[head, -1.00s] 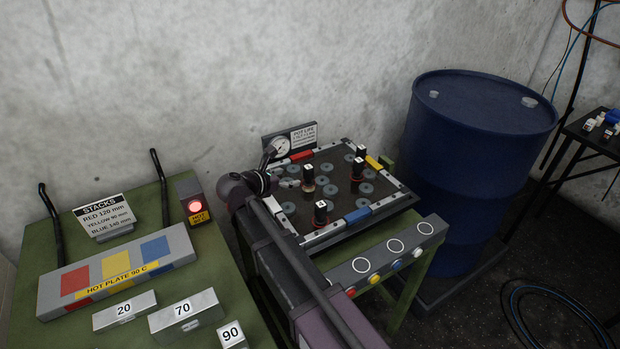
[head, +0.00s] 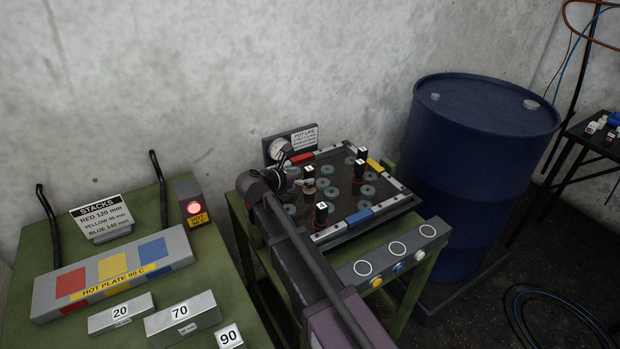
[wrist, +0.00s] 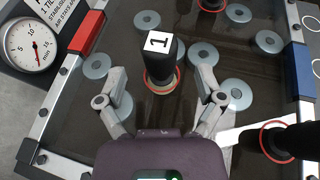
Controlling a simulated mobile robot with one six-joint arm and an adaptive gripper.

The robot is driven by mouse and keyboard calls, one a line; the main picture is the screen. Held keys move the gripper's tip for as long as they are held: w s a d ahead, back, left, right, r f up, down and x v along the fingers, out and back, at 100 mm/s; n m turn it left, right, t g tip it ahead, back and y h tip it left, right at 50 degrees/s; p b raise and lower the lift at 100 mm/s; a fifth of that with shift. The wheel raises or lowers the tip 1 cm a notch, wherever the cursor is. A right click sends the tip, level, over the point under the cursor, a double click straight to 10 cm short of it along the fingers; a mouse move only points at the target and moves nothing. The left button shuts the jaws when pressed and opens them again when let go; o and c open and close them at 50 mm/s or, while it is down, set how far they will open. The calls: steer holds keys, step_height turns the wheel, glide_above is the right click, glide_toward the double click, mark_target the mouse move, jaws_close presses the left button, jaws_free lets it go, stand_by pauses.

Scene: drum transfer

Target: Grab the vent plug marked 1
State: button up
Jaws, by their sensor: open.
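The vent plug marked 1 (wrist: 163,62) is a black upright plug with a white top label and a red ring at its base. It stands on the dark plate of the tray, and in the head view the plug (head: 309,174) is just right of my gripper. My gripper (wrist: 162,86) is open. In the wrist view its fingers reach to the left and right of the plug's lower part, with gaps showing on both sides. In the head view my gripper (head: 298,183) is partly hidden by my arm.
Several grey washers lie across the tray (head: 395,193). A dial gauge (wrist: 32,45) stands at the tray's back left corner. A blue drum (head: 480,170) stands to the right.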

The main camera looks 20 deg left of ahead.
mark_target(305, 175)
steer(key=shift+b+x, duration=0.5)
steer(key=shift+x, duration=1.2)
jaws_close()
